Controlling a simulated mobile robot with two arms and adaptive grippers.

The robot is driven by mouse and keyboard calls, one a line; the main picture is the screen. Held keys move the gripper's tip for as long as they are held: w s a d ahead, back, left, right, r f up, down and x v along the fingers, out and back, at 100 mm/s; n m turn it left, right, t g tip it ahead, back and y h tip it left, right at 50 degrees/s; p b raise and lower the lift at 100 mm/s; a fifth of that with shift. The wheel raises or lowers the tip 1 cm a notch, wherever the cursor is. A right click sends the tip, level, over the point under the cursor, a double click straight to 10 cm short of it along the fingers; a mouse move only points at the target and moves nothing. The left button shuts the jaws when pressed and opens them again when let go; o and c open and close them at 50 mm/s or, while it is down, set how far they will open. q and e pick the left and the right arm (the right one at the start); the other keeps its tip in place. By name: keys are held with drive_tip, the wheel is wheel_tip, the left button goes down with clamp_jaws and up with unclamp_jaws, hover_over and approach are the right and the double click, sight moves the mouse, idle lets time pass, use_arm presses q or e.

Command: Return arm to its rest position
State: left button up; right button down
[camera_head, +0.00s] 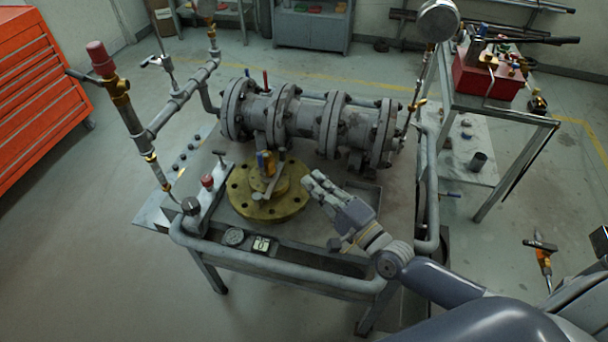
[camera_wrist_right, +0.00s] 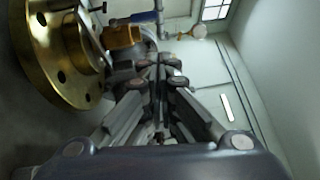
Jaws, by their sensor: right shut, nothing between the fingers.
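My right gripper (camera_head: 314,183) is over the work table, just right of a brass flange (camera_head: 262,204) that lies flat on the tabletop. Its fingers are shut with nothing between them and point up and left toward the flange. In the right wrist view the shut fingertips (camera_wrist_right: 158,68) show in the middle, with the brass flange (camera_wrist_right: 45,60) at the left. A valve with a yellow-orange body (camera_head: 266,163) and a lever stands on the flange. I cannot tell whether the fingertips touch the lever. My right arm (camera_head: 440,283) comes in from the lower right. My left gripper is not in view.
A large flanged pipe (camera_head: 310,122) lies across the back of the table. A tubular rail (camera_head: 270,278) runs along the front edge. A side table with a red toolbox (camera_head: 487,80) stands at the right, a red drawer cabinet (camera_head: 38,95) at the left. The floor in front is clear.

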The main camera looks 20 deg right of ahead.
drive_tip(key=s+a+f+n+g, duration=0.6)
drive_tip(key=s+a+n+g, duration=0.1)
drive_tip(key=s+a+n, duration=0.25)
drive_tip(key=s+d+f+n+g+h, duration=0.35)
drive_tip(key=s+d, duration=0.25)
drive_tip(key=s, duration=0.2)
drive_tip(key=s+d+f+n+g+h, duration=0.2)
drive_tip(key=s+d+n+g+h, duration=0.25)
drive_tip(key=s, duration=0.25)
wheel_tip(320, 180, down, 27)
drive_tip(key=s+y, duration=0.1)
drive_tip(key=s, duration=0.1)
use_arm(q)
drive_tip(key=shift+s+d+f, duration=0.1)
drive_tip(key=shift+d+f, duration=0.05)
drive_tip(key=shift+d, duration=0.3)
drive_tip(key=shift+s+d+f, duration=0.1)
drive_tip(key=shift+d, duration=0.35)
use_arm(e)
drive_tip(key=s+d+f+g, duration=0.1)
drive_tip(key=s+d+f, duration=0.2)
drive_tip(key=s+f, duration=1.2)
drive_tip(key=shift+s+d+f+g, duration=0.15)
drive_tip(key=shift+s+f+g, duration=0.2)
drive_tip(key=shift+s, duration=0.45)
